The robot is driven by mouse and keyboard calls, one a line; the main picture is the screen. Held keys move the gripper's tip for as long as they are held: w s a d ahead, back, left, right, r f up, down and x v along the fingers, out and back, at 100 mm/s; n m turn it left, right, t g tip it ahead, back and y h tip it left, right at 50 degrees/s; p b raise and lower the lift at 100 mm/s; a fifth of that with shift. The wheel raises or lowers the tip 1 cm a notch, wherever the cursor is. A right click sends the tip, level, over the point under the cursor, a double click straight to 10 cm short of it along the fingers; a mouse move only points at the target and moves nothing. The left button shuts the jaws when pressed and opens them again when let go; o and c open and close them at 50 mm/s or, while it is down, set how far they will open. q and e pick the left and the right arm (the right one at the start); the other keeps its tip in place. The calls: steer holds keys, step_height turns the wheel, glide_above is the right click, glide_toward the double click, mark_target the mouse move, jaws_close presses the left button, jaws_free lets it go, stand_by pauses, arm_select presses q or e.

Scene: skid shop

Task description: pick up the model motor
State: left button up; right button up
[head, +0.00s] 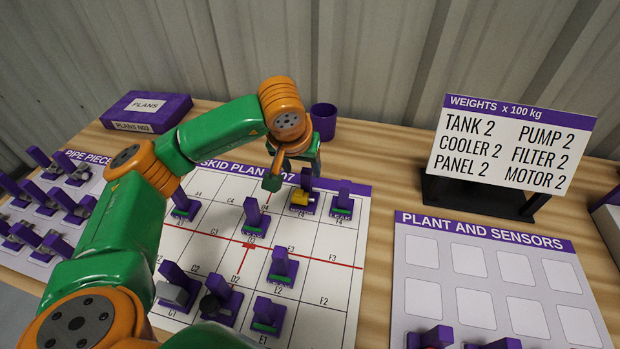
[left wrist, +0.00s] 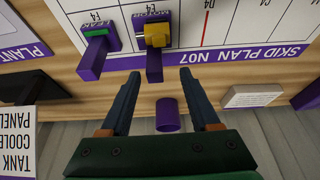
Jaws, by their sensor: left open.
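A small yellow model (head: 300,198) with a purple base and upright purple handle stands at the top right of the skid plan board (head: 345,262). My left gripper (head: 289,180) is open and empty, just above and beside the model in the head view. In the left wrist view the left gripper (left wrist: 161,80) has its fingers apart, with the handle's end near the gap between the tips.
Several other purple-handled models stand on the plan. A purple cup (head: 323,120) is behind it, with a weights sign (head: 508,150) at right. The plant and sensors board (head: 480,255) has empty squares.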

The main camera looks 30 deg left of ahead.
mark_target(307, 181)
arm_select(q)
steer(key=shift+f, duration=0.35)
steer(key=x, duration=0.1)
steer(key=p+x, duration=0.1)
steer(key=x, duration=0.3)
steer(key=shift+d+f+p, duration=0.3)
steer(key=shift+w+f, duration=0.2)
steer(key=shift+r, duration=0.1)
jaws_close()
